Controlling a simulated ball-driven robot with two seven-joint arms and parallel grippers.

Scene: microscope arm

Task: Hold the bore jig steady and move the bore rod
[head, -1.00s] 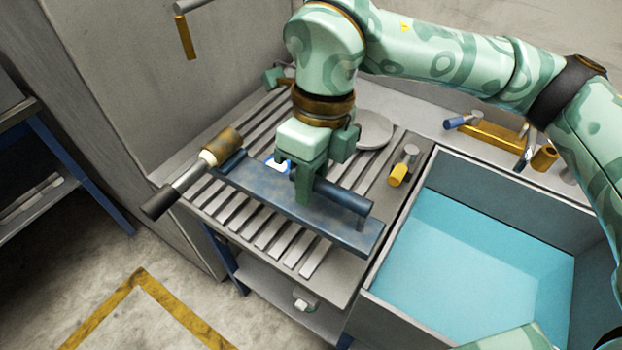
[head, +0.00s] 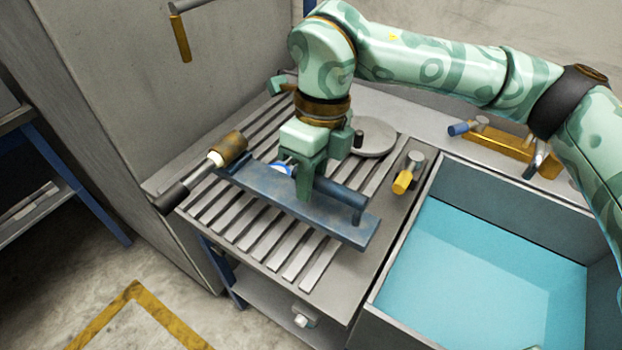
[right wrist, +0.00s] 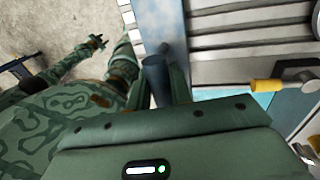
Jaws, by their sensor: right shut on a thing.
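The bore jig, a dark blue bar with a raised tube (head: 343,197), lies across the slatted bench top in the head view. My right gripper (head: 308,190) points down over its middle and is shut on the jig. The blue tube also shows by the finger in the right wrist view (right wrist: 155,75). The likely bore rod (head: 187,188), with a brown collar, pale ring and dark end, lies at the jig's left end, jutting past the bench edge. Whether it enters the jig is unclear. My left gripper (right wrist: 97,42) shows small in the right wrist view; its jaws are unclear.
A grey bin with a blue floor (head: 480,275) stands right of the bench. A yellow-handled tool (head: 405,179) and a round grey disc (head: 373,137) lie behind the jig. A yellow block (head: 500,148) sits on the back ledge. The front slats are clear.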

